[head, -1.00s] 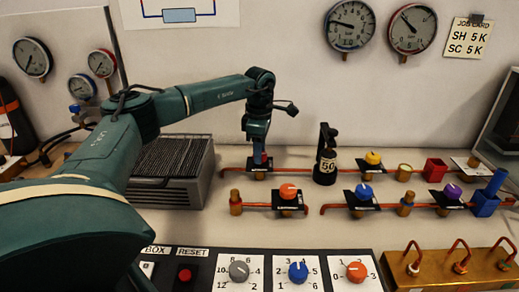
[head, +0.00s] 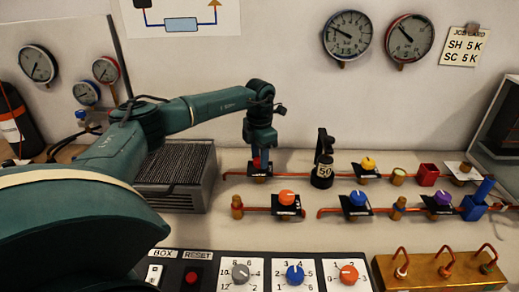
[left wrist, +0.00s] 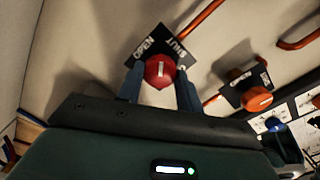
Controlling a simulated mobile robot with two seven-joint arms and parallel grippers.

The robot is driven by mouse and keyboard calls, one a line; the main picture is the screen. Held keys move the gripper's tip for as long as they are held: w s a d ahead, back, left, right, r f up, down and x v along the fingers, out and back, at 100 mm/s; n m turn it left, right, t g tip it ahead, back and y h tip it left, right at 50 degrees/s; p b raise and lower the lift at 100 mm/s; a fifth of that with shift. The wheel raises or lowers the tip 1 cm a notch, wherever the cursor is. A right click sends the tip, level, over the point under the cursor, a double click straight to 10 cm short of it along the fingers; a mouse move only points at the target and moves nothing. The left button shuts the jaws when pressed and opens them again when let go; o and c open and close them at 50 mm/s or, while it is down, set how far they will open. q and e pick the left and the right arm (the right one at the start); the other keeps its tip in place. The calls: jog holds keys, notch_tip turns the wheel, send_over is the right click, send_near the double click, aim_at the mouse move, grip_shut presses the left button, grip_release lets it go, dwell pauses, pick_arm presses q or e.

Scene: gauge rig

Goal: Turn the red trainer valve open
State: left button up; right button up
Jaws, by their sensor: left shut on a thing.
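The red trainer valve is a red knob (left wrist: 160,71) on a black plate (left wrist: 150,45) marked OPEN and SHUT, in the left wrist view. In the head view the red knob (head: 257,162) is mostly hidden behind my left gripper (head: 258,154), which points down onto it. The two blue fingers of my left gripper (left wrist: 160,88) stand on either side of the knob and are shut on it. A light line on the knob's face shows in the left wrist view. My right gripper is in neither view.
An orange valve (head: 287,197), a blue valve (head: 358,198), a yellow valve (head: 368,163) and a purple valve (head: 442,198) sit on copper pipes nearby. A black weight (head: 322,172) marked 50 stands right of my left gripper. A dark ribbed box (head: 172,205) stands left of it.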

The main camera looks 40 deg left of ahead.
pick_arm(q)
jog(key=shift+r+n+p, duration=0.15)
jog(key=shift+n+p, duration=0.35)
jog(key=shift+n, duration=0.5)
jog(key=n+p, duration=0.1)
jog(key=n, duration=0.1)
jog(key=shift+n, duration=0.3)
jog(key=n+p, duration=0.1)
jog(key=n, duration=0.1)
jog(key=shift+n+p, duration=0.3)
jog(key=shift+p, duration=0.1)
jog(key=shift+n+p, duration=0.5)
jog(key=shift+n, duration=0.9)
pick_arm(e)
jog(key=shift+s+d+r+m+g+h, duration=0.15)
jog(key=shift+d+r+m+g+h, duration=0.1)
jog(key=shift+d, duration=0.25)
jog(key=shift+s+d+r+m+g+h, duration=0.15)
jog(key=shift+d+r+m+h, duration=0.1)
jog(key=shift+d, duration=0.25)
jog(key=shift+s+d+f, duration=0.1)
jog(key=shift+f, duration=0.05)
pick_arm(q)
jog(key=o, duration=1)
